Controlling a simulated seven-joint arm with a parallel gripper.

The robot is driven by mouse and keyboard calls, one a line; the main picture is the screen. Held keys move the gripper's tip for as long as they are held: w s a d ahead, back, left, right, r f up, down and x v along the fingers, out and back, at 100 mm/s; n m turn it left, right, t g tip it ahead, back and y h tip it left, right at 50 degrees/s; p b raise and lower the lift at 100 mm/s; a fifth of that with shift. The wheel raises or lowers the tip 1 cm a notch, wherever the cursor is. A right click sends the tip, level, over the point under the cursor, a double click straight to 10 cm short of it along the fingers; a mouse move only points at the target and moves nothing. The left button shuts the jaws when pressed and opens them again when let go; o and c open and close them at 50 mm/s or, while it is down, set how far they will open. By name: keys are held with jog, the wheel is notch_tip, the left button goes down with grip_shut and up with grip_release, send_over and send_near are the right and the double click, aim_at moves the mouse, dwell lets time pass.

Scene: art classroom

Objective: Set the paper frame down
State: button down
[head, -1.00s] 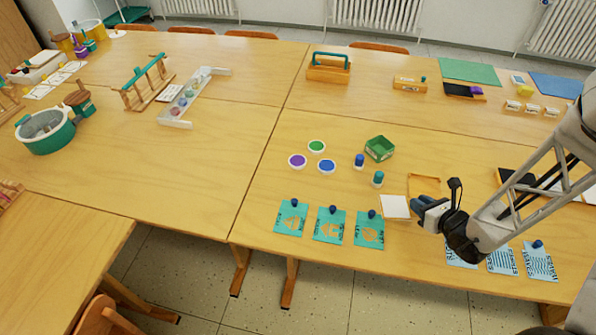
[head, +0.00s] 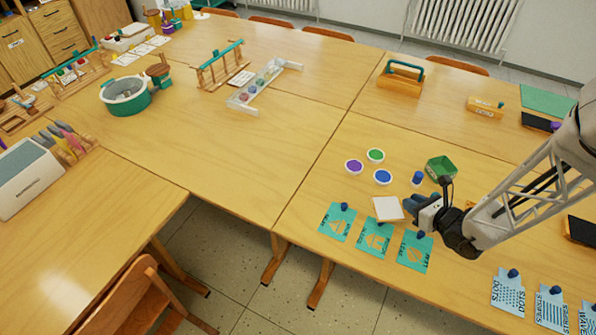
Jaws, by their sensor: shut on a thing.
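The paper frame (head: 388,208) shows as a white square with a thin tan edge, just left of my gripper (head: 408,206) in the head view. My gripper is shut on it at its right side. The frame appears above the table, behind the middle and right teal cards; I cannot tell how high it is. Three teal printed cards with dark blue knobs lie near the table's front edge: left card (head: 338,223), middle card (head: 376,238) and right card (head: 415,252). My gripper hides part of the table behind it.
Purple (head: 354,167), green (head: 376,156) and blue (head: 382,177) round pots stand behind the frame. A blue bottle (head: 417,178) and a green tray (head: 441,167) are close behind my gripper. Light blue cards (head: 509,292) lie at right. The table left of the pots is clear.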

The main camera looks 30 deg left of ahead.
jog(key=s+a+n+g, duration=0.1)
jog(key=a, duration=0.5)
jog(key=s+a+n+g, duration=0.1)
jog(key=a, duration=0.5)
jog(key=s+a+n+g+y, duration=0.1)
jog(key=a+n, duration=0.1)
jog(key=a, duration=0.3)
jog(key=shift+a+g, duration=0.3)
jog(key=shift+a, duration=0.1)
jog(key=s+a+n+g, duration=0.1)
jog(key=s+a, duration=0.1)
jog(key=a, duration=0.2)
jog(key=s+a+n+g, duration=0.1)
jog(key=s+a, duration=0.1)
jog(key=a, duration=0.3)
jog(key=s+a+n+g, duration=0.1)
jog(key=s+a, duration=0.2)
jog(key=a, duration=0.2)
jog(key=shift+a, duration=0.15)
jog(key=shift+s+a+g, duration=0.3)
jog(key=shift+s+a, duration=0.15)
jog(key=shift+a, duration=0.2)
send_over(275, 168)
jog(key=shift+w+a+f, duration=0.1)
jog(key=shift+f, duration=0.6)
jog(key=shift+f, duration=0.1)
jog(key=shift+f, duration=1.7)
